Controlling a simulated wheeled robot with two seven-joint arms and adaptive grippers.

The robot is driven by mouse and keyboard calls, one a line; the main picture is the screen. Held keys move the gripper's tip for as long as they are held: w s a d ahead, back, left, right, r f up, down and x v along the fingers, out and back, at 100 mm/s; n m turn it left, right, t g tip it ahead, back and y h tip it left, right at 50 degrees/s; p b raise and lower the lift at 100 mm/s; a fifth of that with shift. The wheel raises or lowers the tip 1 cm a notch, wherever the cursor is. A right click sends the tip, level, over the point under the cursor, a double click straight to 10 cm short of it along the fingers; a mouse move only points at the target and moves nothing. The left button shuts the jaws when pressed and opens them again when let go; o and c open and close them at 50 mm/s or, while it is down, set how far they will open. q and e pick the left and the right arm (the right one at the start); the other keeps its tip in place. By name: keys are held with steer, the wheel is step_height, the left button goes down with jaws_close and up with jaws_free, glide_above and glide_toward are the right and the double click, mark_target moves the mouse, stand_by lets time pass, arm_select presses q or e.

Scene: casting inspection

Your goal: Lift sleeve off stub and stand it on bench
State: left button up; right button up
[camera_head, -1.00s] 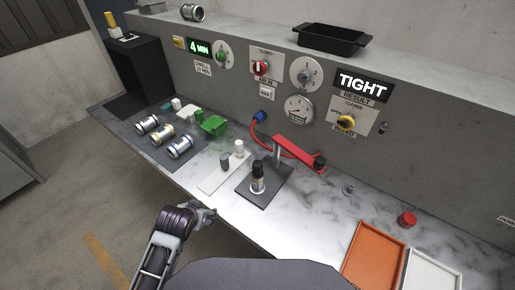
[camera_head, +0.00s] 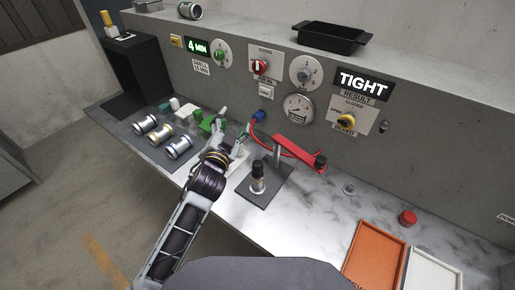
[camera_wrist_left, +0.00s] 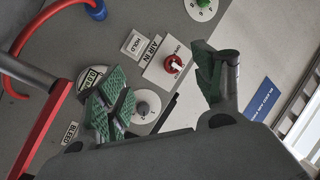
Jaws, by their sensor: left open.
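A short upright piece with a black upper part and a silver lower part (camera_head: 258,178) stands on a dark plate (camera_head: 262,197) below the red lever clamp. It looks like the sleeve on the stub, but I cannot tell where one ends and the other begins. My left gripper (camera_head: 234,121) is open and empty, above the bench to the left of and behind that piece, near the panel. Its spread green-padded fingers also show in the left wrist view (camera_wrist_left: 165,90), with the panel beyond and no sleeve between them. My right gripper is not in view.
A red lever clamp (camera_head: 298,150) with a red hose stands behind the piece. Several banded cylinders lie on a dark mat (camera_head: 163,153) at left. My left arm partly hides a white plate (camera_head: 238,160).

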arm_select(q)
steer(key=s+d+r+m+g+h, duration=0.1)
steer(key=s+d+r+m+h, duration=0.3)
steer(key=d+r+m+h, duration=1)
steer(key=s+d+m+g+h, duration=0.4)
steer(key=s+d+m+g, duration=0.8)
steer(key=m+g, duration=0.65)
step_height(320, 180, down, 15)
steer(key=a+m+g+y, duration=0.2)
steer(key=m+y, duration=0.7)
steer(key=y, duration=0.3)
steer(key=w+a+f+t+y, duration=0.1)
steer(key=w+a+y, duration=0.2)
steer(key=a, duration=0.2)
steer(key=w+a+f+t+y, duration=0.1)
steer(key=w+a+y, duration=0.2)
steer(key=a, duration=0.2)
steer(key=w+a+f+t+y, duration=0.1)
steer(key=w+a+y, duration=0.2)
steer(key=a, duration=0.2)
steer(key=shift+w+a+f, duration=0.4)
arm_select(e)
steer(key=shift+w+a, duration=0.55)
arm_select(q)
steer(key=shift+f, duration=0.1)
